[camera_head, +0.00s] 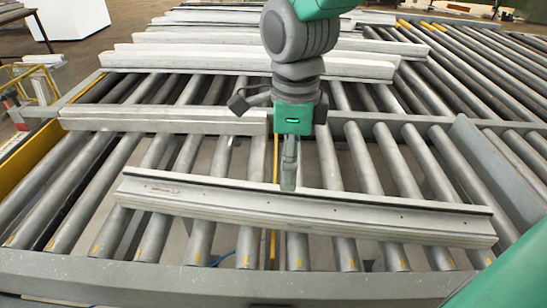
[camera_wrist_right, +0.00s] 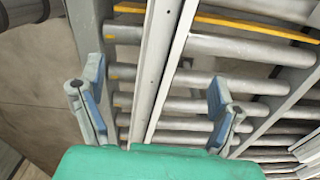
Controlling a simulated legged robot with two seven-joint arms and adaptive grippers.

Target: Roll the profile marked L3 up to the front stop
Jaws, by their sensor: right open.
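A long pale profile (camera_head: 315,211) with a dark groove lies slightly askew across the rollers, nearest to me in the head view. No L3 mark is readable on it. The grey front rail (camera_head: 150,277) runs along the near edge, with a gap of bare rollers between; I cannot tell whether it is the front stop. My right gripper (camera_head: 289,175) points down at the profile's far edge near its middle; contact is unclear. In the right wrist view its fingers (camera_wrist_right: 156,80) are open, one on each side of the profile (camera_wrist_right: 152,65). My left gripper is out of view.
A shorter profile (camera_head: 165,121) lies behind, at the left. Several more profiles (camera_head: 250,65) lie farther back. A grey upright plate (camera_head: 497,152) stands at the right. Rollers (camera_head: 85,185) are bare at the left. My green arm link fills the lower right corner.

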